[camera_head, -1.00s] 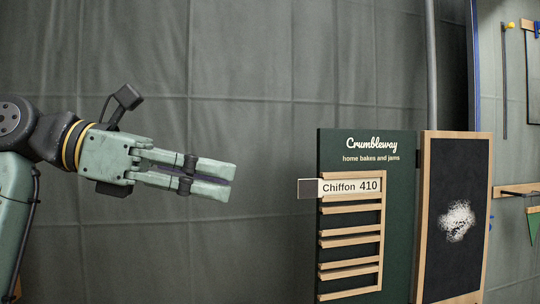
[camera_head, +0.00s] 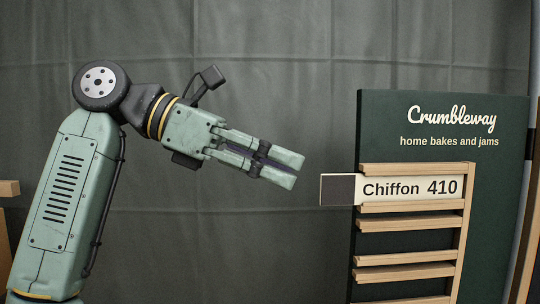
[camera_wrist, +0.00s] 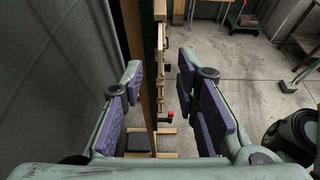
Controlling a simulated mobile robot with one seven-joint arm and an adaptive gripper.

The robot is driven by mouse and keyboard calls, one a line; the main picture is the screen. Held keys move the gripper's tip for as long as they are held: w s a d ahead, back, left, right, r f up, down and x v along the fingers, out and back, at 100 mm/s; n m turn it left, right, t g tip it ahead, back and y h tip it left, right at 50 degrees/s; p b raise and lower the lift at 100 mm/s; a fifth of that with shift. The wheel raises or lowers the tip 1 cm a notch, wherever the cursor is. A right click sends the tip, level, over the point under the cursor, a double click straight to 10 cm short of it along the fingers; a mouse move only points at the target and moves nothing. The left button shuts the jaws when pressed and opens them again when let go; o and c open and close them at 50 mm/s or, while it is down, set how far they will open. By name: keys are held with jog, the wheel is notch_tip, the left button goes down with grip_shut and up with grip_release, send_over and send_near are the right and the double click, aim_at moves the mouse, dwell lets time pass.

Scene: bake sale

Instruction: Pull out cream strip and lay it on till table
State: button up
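The cream strip (camera_head: 410,189) reads "Chiffon 410" and lies level in the top slot of the dark green Crumbleway board (camera_head: 400,110). I cannot clearly make out the strip in that view. No till table can be identified.
Below the strip are several wooden rails (camera_head: 405,224) on the board. A grey curtain (camera_head: 300,60) hangs behind. The wrist view shows open concrete floor (camera_wrist: 235,70) to the right and a wooden frame (camera_wrist: 300,30) at the far right.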

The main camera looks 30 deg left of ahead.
aim_at(335, 186)
jog(key=x, duration=0.9)
jog(key=shift+p, duration=0.4)
grip_shut()
jog(key=shift+a, duration=0.1)
jog(key=s+a+p, duration=0.6)
jog(key=s+a, duration=0.3)
jog(key=a, duration=0.5)
jog(key=shift+s+a, duration=0.2)
jog(key=shift+s, duration=0.2)
dwell(1.2)
dwell(0.6)
